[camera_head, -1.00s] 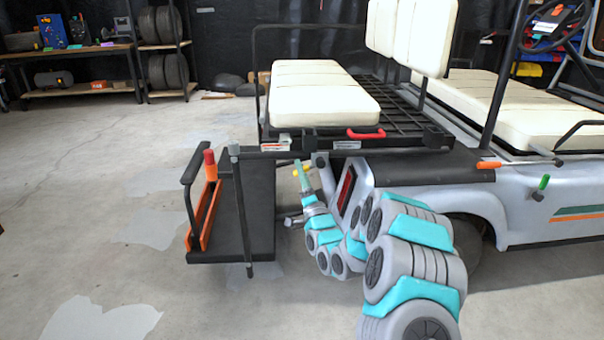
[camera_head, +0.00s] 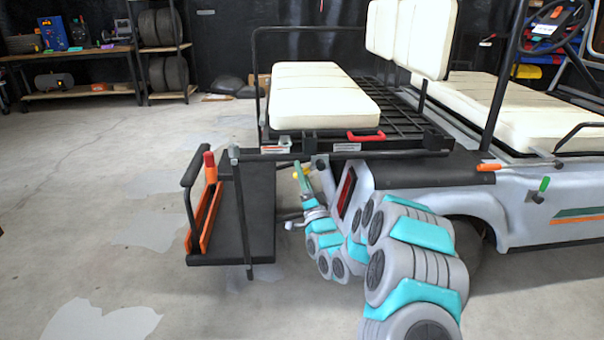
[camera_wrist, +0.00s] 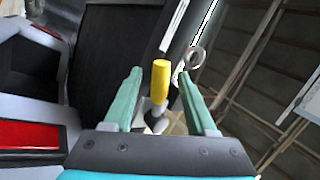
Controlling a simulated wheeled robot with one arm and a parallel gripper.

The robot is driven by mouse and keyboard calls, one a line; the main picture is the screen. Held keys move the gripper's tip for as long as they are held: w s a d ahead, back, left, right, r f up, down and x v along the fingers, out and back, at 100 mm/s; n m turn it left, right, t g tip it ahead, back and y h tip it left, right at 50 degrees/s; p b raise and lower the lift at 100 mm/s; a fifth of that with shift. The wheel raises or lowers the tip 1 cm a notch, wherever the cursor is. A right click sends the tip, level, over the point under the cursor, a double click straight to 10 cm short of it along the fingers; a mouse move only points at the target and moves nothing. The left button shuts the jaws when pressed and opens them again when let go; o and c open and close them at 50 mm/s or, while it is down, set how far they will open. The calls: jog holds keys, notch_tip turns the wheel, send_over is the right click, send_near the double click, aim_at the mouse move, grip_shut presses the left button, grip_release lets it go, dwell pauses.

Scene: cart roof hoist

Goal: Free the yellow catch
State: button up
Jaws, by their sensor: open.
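The yellow catch (camera_wrist: 160,82) is an upright yellow handle on a light grey lever in the wrist view. In the head view a small bit of yellow (camera_head: 296,175) shows beside my gripper at the rear corner of the cart. My gripper (camera_wrist: 157,75) is open, its two green fingers standing on either side of the yellow handle with gaps to both. In the head view my gripper (camera_head: 302,172) is small and points up under the rear edge of the cart. The lower end of the catch is partly hidden behind my gripper's body.
A metal ring (camera_wrist: 195,57) sits close by the right finger. A red tail light (camera_head: 346,192) is just right of my gripper. The black fold-down platform (camera_head: 255,215) with an orange bar (camera_head: 207,215) hangs to the left. Open floor (camera_head: 110,190) lies further left.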

jog(key=v, duration=0.7)
jog(key=shift+s+b, duration=0.15)
jog(key=shift+b, duration=0.15)
jog(key=shift+d, duration=0.1)
jog(key=shift+c, duration=0.4)
